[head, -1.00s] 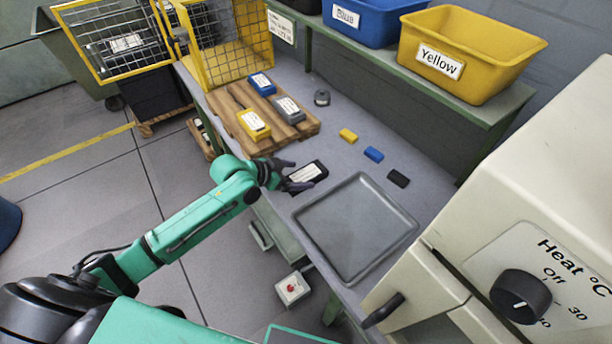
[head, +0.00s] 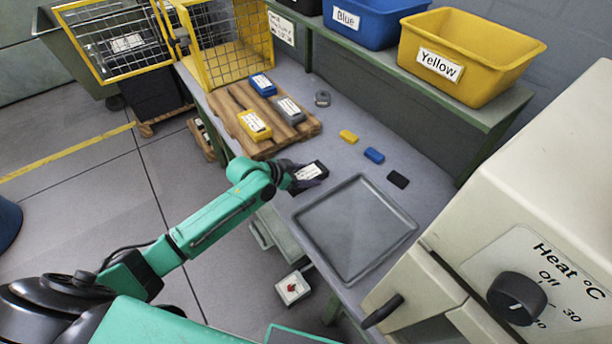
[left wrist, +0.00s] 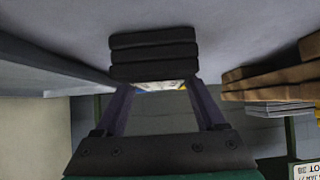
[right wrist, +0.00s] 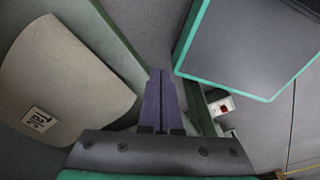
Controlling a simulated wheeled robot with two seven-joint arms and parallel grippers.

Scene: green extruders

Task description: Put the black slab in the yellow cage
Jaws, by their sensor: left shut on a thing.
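The black slab (head: 311,171) with a white label is at the table's left edge in the head view, between the pallet and the grey tray. My left gripper (head: 297,178) is shut on it; in the left wrist view the ridged black slab (left wrist: 153,53) sits between the fingertips (left wrist: 160,86). I cannot tell whether the slab still touches the table. The yellow cage (head: 228,55) stands at the table's far left end, its mesh door (head: 112,42) swung open to the left. My right gripper (right wrist: 160,100) has its fingers together and empty in the right wrist view.
A wooden pallet (head: 286,136) with blue, grey and yellow slabs lies between the slab and the cage. The empty grey tray (head: 355,230) is nearer. Small yellow, blue and black blocks lie to the right. A shelf holds blue and yellow bins (head: 470,50).

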